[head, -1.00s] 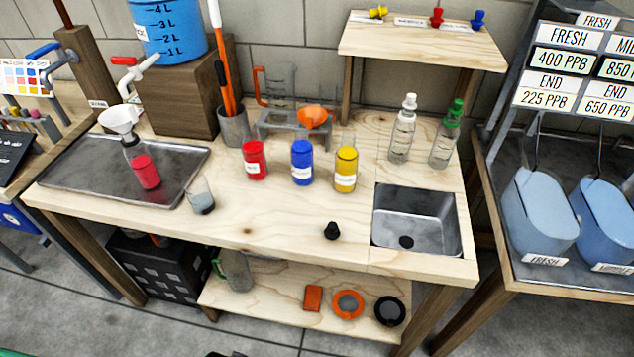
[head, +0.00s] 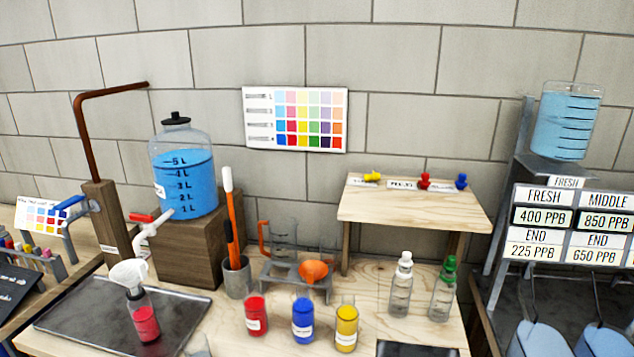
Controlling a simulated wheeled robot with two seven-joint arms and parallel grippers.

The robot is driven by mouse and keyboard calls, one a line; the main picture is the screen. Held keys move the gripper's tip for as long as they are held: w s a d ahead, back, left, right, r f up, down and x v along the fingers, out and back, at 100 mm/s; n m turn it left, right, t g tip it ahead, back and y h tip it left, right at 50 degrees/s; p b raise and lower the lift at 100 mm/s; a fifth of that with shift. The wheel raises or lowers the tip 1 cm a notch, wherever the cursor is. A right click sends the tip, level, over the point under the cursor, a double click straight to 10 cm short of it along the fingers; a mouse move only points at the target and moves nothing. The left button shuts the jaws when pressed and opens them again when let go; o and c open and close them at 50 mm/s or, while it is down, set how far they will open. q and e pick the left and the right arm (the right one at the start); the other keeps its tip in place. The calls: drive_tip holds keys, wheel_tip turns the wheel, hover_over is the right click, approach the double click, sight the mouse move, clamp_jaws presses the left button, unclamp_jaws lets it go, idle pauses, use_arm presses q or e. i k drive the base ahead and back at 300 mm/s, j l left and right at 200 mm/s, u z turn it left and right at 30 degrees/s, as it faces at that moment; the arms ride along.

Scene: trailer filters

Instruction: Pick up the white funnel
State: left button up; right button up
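A white piece (head: 128,272) tops a clear bottle with red contents (head: 144,322) at the left of the workbench. The only clear funnel shape is an orange funnel (head: 314,271), seated in a grey rack (head: 300,284) near the wall. Neither of my grippers shows in the head view.
Red (head: 255,316), blue (head: 303,320) and yellow (head: 346,324) jars stand mid-bench. Two clear bottles stand right of them, one green-capped (head: 442,290). A blue water jug (head: 184,185) stands on a wooden block (head: 185,244). A small wooden shelf (head: 415,212) rises behind.

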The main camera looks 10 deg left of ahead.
sight(129, 272)
drive_tip(key=u, duration=1.3)
drive_tip(key=z, duration=0.15)
drive_tip(key=i+j, duration=0.05)
